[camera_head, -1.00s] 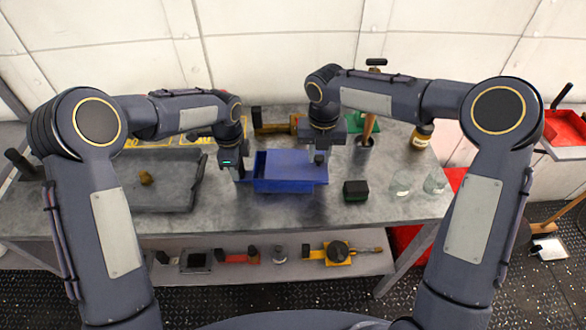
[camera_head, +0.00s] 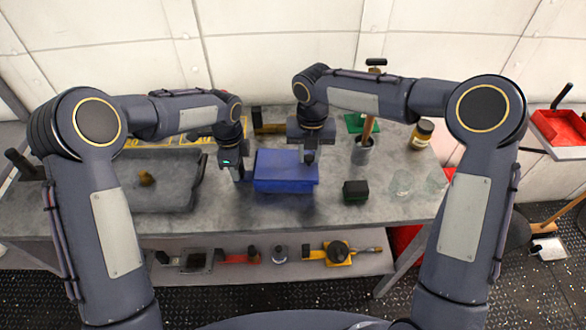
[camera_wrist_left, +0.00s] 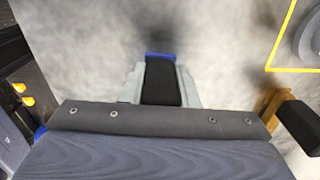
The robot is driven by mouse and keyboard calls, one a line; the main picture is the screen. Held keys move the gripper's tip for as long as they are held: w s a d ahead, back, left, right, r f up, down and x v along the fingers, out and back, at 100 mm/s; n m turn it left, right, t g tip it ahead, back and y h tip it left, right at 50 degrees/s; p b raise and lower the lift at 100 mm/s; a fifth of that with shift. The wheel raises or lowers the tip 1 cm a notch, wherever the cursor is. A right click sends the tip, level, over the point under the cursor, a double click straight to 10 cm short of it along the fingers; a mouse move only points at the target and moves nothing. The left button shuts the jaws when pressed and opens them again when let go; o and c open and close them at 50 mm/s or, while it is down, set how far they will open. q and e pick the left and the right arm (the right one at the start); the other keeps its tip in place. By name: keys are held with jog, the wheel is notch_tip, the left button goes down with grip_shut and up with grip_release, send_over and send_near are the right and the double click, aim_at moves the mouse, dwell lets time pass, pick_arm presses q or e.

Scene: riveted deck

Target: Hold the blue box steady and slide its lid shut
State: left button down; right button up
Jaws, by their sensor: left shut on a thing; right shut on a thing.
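The blue box (camera_head: 285,187) stands on the grey workbench. Its blue lid (camera_head: 280,163) lies over the top, nearly flush with the box, and I see no open gap from the head. My left gripper (camera_head: 240,176) is at the box's left end and is shut on the box. My right gripper (camera_head: 310,160) is above the right end of the lid, shut on a part of the lid that its fingers hide. In the left wrist view a finger (camera_wrist_left: 160,82) shows, with a small strip of blue (camera_wrist_left: 160,56) at its tip.
A dark tray (camera_head: 165,200) with a small yellowish lump lies to the left. A dark green block (camera_head: 355,191), clear glasses (camera_head: 402,187), a grey cup (camera_head: 361,150) and an amber jar (camera_head: 421,134) stand to the right. The bench in front of the box is clear.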

pick_arm(q)
jog(key=shift+d, duration=0.1)
pick_arm(e)
jog(key=shift+a, duration=0.3)
jog(key=o, duration=1)
jog(key=shift+o, duration=0.2)
notch_tip(320, 180, up, 17)
pick_arm(q)
jog(key=c, duration=1)
grip_release()
jog(key=shift+c, duration=0.2)
